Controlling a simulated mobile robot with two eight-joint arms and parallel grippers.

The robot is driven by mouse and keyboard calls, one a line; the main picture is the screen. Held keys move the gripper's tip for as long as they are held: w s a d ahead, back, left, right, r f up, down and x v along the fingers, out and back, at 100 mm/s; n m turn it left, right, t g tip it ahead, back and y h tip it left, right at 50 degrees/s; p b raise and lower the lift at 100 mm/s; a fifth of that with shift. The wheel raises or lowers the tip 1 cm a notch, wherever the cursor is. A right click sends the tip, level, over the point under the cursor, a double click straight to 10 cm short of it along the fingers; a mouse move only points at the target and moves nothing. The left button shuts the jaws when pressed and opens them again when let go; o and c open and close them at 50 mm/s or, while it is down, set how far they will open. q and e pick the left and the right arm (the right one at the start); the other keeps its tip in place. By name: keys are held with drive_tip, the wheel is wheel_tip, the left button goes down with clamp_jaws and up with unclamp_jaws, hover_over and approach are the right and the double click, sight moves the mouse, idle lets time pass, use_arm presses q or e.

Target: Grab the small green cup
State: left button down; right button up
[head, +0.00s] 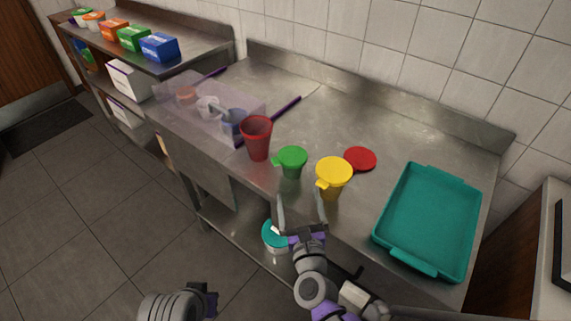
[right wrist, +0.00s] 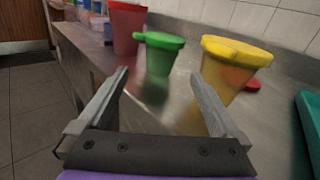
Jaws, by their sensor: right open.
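The small green cup (head: 291,163) stands upright with its green lid on, near the front edge of the steel counter. It stands between a red cup and a yellow-lidded cup. In the right wrist view the green cup (right wrist: 160,54) is ahead, between the directions of my two fingers and clear of them. My right gripper (head: 302,194) is open and empty, in front of the green cup and a little nearer the counter's front edge; it also shows in the right wrist view (right wrist: 158,80). My left gripper (head: 209,301) is low at the bottom, its fingers not clearly visible.
A red cup (head: 256,138) stands left of the green cup, a yellow cup (head: 333,173) right. A red lid (head: 360,158) lies behind the yellow cup. A teal tray (head: 428,217) is at the right. A clear bin (head: 181,121) holds cups at left.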

sight(294, 171)
drive_tip(key=shift+m, duration=0.6)
drive_tip(key=w, duration=0.6)
drive_tip(key=shift+w+a+f, duration=0.15)
drive_tip(key=shift+w+a, duration=0.1)
drive_tip(key=shift+a, duration=0.1)
drive_tip(key=w, duration=0.6)
drive_tip(key=shift+w+a+p, duration=0.15)
drive_tip(key=shift+a+p, duration=0.2)
drive_tip(key=shift+a, duration=0.05)
drive_tip(key=c, duration=1.1)
